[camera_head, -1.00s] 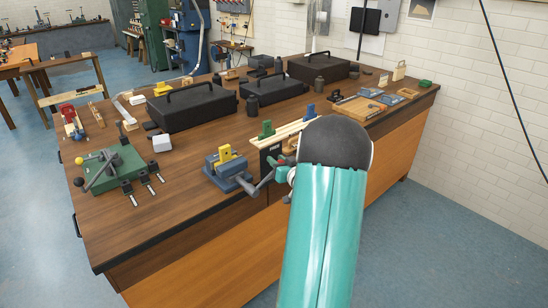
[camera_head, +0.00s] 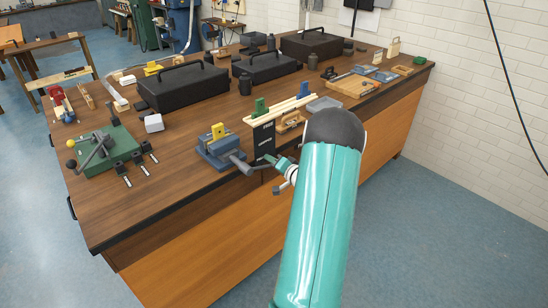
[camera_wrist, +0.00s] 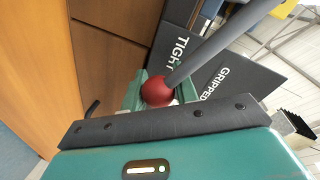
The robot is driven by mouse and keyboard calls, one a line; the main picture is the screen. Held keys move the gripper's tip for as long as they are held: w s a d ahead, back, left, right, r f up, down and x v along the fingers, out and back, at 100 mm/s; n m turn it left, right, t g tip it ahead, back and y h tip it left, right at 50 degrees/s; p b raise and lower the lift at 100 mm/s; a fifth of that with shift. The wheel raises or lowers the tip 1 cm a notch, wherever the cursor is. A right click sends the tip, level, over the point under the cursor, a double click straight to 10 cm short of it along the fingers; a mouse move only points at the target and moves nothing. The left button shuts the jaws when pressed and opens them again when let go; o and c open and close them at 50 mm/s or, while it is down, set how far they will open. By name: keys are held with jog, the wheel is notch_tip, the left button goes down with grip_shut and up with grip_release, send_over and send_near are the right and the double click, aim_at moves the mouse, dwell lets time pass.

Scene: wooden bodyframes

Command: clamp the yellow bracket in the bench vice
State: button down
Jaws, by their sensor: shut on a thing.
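The yellow bracket (camera_head: 218,131) stands upright at the jaws of the blue-grey bench vice (camera_head: 212,152), near the bench's front edge. I cannot tell how tightly the jaws press on it. My gripper (camera_head: 273,162) is right of the vice, at the outer end of its grey handle (camera_head: 243,165). In the wrist view the grey handle bar (camera_wrist: 215,42) ends in a red ball (camera_wrist: 157,91), and my gripper (camera_wrist: 157,100) is shut on this end.
A dark panel (camera_head: 264,140) stands just right of the vice; its lettering includes "GRIPPED" in the wrist view (camera_wrist: 222,85). Pale wooden strips (camera_head: 280,110) and a green block (camera_head: 261,106) are behind. A green fixture (camera_head: 105,150) sits left. Black toolboxes (camera_head: 183,88) stand further back.

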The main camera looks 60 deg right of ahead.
jog(key=shift+a+f, duration=0.3)
jog(key=shift+f, duration=0.1)
jog(key=shift+w, duration=0.1)
jog(key=c, duration=1.1)
grip_release()
jog(key=shift+a, duration=0.15)
jog(key=shift+d, duration=0.2)
jog(key=shift+r, duration=0.1)
jog(key=shift+s+a+r, duration=0.1)
jog(key=shift+s, duration=0.45)
jog(key=v, duration=1.2)
jog(key=shift+s, duration=0.35)
jog(key=shift+a, duration=0.1)
